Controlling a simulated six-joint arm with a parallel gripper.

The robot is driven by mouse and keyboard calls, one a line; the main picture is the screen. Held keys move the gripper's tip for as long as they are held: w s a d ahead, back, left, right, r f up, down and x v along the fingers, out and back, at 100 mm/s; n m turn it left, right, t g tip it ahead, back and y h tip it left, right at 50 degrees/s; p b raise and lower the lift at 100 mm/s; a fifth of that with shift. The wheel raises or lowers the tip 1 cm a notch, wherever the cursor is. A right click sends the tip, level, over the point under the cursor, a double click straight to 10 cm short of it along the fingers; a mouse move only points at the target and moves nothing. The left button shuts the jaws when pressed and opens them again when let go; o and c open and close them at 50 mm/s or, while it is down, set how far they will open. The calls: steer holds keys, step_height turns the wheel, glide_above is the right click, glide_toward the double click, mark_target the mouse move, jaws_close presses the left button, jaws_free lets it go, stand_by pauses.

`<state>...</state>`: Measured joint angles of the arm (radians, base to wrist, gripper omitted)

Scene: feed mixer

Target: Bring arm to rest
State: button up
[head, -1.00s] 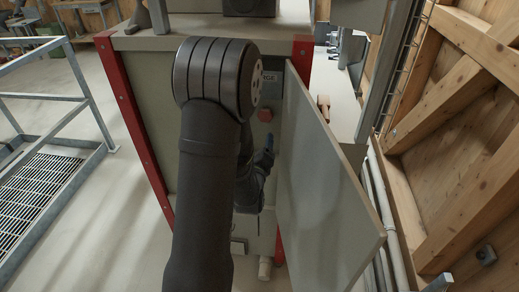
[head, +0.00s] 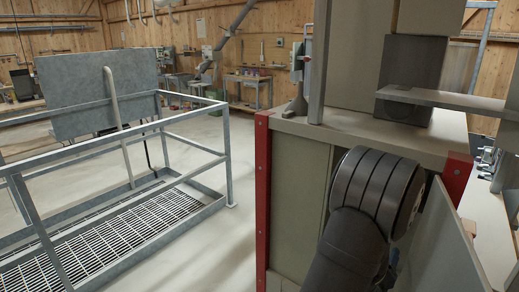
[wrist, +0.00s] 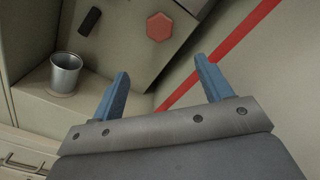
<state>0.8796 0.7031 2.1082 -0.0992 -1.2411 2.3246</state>
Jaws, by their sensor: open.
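My gripper (wrist: 161,68) shows in the wrist view with its two blue fingers spread apart and nothing between them. Beyond the fingers is a grey panel with a red hexagonal button (wrist: 160,27) and a black handle-like part (wrist: 90,21). The fingers look apart from both. In the head view my dark arm stands in front of the beige cabinet (head: 297,200) with red corner posts, and it hides most of my gripper. The open cabinet door (head: 440,250) is at the lower right, partly cut off by the frame.
A metal cup (wrist: 65,73) stands on a ledge at the left in the wrist view. In the head view a metal railing (head: 226,155) surrounds a floor grating (head: 120,235) at the left. Bare floor lies between the railing and the cabinet. A workbench (head: 247,82) stands at the back.

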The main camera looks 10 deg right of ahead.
steer(key=x, duration=1.7)
steer(key=shift+f, duration=0.15)
steer(key=shift+w+d, duration=0.1)
steer(key=n, duration=0.3)
steer(key=shift+n, duration=0.4)
steer(key=n, duration=0.4)
steer(key=shift+r+n, duration=0.2)
steer(key=shift+n, duration=0.1)
steer(key=n, duration=0.4)
steer(key=shift+r+n, duration=0.1)
steer(key=shift+n, duration=2)
steer(key=shift+o, duration=0.2)
